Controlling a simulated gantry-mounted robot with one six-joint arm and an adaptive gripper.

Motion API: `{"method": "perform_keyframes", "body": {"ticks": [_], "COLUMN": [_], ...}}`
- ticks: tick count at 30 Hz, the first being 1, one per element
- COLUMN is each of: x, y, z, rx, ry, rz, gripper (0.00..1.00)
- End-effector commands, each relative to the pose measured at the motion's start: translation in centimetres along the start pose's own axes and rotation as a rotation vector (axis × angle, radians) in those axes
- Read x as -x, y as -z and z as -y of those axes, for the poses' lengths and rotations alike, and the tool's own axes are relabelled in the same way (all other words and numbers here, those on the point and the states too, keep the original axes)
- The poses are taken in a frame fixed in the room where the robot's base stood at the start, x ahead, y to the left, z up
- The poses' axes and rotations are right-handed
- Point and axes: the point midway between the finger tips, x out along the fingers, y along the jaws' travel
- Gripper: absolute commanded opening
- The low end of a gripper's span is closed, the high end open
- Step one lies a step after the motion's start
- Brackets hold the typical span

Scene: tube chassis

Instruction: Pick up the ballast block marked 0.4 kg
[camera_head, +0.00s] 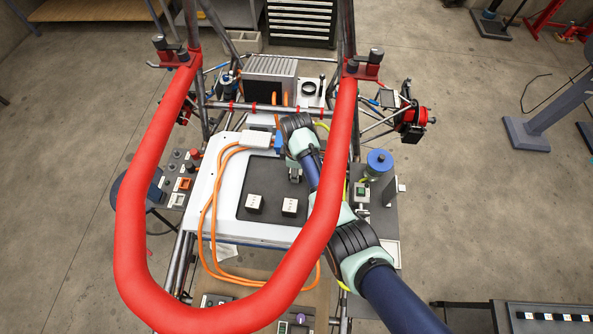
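Two small white blocks stand apart on a dark mat (262,178) on the white panel. One is the left block (254,203), the other the right block (290,207). Both carry dark marks on top, too small to read, so I cannot tell which is marked 0.4 kg. My gripper (295,176) is over the back right part of the mat, behind the right block in the picture and apart from both blocks. Its fingers are small and partly hidden by my wrist, so I cannot see whether they are open.
A thick red tube hoop (132,225) curves around the work area, and my arm passes by its right side. Orange cables (206,215) run along the panel's left. A blue-topped canister (379,163) stands to the right. The mat's left part is clear.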

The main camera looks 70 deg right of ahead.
Motion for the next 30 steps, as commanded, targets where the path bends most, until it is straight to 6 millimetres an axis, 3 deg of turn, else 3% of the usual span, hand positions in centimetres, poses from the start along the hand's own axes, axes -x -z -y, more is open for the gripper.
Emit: {"method": "perform_keyframes", "body": {"ticks": [5, 9, 30], "x": [0.4, 1.8, 1.5], "y": [0.0, 0.1, -11.2], "z": [-0.1, -0.1, 9.8], "rx": [0.000, 0.000, -0.002], "ry": [-0.002, -0.004, -0.001], "rz": [-0.001, -0.002, 0.000], "gripper": [0.00, 0.00, 0.00]}}
